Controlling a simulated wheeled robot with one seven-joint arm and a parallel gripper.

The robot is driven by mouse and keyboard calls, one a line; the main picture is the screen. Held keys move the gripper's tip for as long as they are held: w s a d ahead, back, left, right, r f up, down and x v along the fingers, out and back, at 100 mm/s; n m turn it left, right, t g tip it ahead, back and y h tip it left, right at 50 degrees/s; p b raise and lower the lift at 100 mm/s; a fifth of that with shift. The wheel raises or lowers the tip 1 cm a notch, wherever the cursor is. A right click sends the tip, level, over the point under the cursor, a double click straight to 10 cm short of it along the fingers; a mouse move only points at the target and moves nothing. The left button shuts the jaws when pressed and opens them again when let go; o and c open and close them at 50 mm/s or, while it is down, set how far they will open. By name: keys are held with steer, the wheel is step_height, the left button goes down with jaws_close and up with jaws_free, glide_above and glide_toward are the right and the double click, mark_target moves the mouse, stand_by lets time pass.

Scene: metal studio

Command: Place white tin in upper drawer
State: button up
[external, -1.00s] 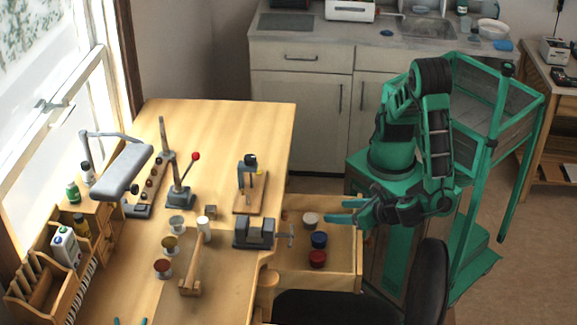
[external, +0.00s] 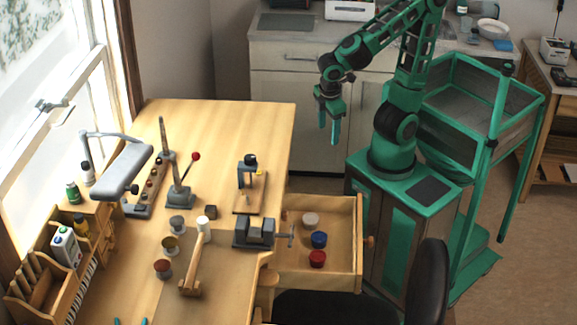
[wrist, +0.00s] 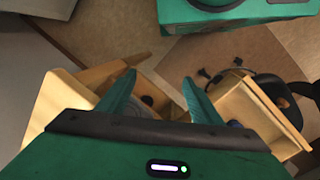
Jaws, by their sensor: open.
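The white tin (external: 311,219) sits in the open wooden drawer (external: 345,268) at the right side of the workbench. A blue tin (external: 319,240) and a red tin (external: 317,259) stand near it in the same drawer. My gripper (external: 329,138) is open and empty, high above and behind the drawer, with its fingers pointing down. In the wrist view both fingers (wrist: 159,85) are apart with nothing held between them. The white tin is not clear in the wrist view. I cannot tell from these views whether another drawer lies below.
A grey vise (external: 254,233) is on the bench edge beside the drawer, its handle reaching towards it. A dark chair (external: 428,290) stands in front. Small jars, a mallet (external: 190,280) and a lamp (external: 125,170) occupy the bench. The bench's back part is clear.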

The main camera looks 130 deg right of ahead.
steer(key=s+m, duration=0.1)
steer(key=s+m+t+y, duration=0.1)
steer(key=s, duration=0.1)
steer(key=s+m, duration=0.1)
steer(key=shift+s+a+r+m+y, duration=0.2)
steer(key=shift+a+r+m+y, duration=0.1)
steer(key=shift+r+m, duration=0.1)
